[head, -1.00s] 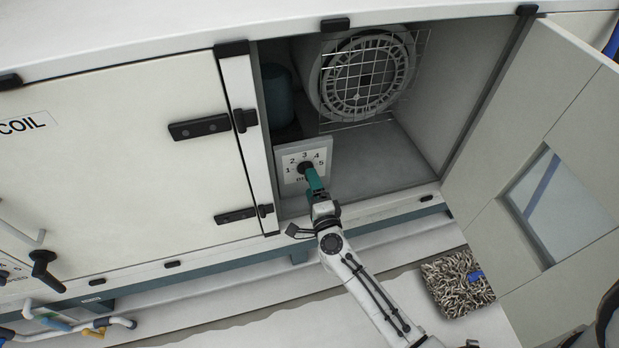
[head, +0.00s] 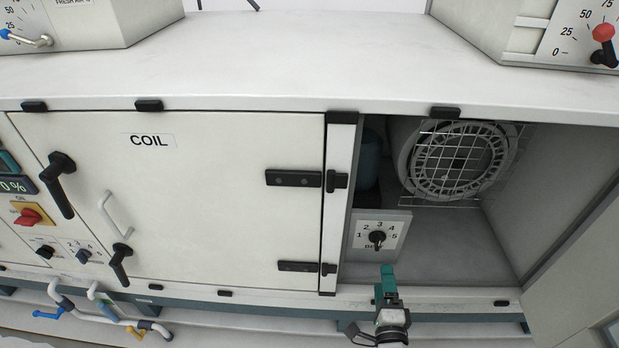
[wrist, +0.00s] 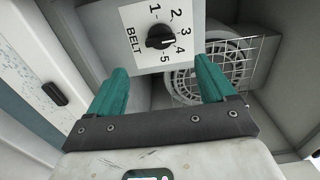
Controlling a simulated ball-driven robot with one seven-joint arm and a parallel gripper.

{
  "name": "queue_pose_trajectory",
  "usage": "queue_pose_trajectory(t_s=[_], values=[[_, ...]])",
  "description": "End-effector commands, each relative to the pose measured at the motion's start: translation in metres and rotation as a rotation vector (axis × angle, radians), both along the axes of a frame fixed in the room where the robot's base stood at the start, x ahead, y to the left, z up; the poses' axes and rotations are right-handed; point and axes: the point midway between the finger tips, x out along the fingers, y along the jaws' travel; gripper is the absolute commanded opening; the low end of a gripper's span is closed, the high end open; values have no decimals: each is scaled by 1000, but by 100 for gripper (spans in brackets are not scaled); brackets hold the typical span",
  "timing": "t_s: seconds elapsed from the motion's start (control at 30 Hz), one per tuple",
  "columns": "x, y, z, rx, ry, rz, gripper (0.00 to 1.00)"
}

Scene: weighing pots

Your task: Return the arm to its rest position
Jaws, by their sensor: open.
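My gripper (head: 387,272) is in front of the open fan compartment, just below the belt dial. In the wrist view its two green fingers (wrist: 160,88) stand apart with nothing between them. The black belt dial knob (head: 377,237) sits on a pale plate numbered 1 to 5. In the wrist view the knob (wrist: 160,37) is beyond the fingertips, clear of them, and its pointer appears to be near 4 or 5.
The compartment holds a caged fan (head: 458,160) and a dark cylinder (head: 369,160). Its open door (head: 580,290) stands at the right. The closed COIL door (head: 200,200) is at the left, with handles and latches. The cabinet top (head: 300,60) is largely clear.

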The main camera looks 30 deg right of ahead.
Motion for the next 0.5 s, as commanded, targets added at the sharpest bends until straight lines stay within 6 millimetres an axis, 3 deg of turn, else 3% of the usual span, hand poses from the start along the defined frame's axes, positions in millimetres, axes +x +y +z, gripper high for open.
queue_pose_trajectory(t_s=[0.17,0.27,0.37,0.5], values=[[0,0,0,0,0,0,83],[8,11,6,-36,20,69,83],[21,34,15,-116,71,218,83],[33,83,24,-288,202,502,83]])
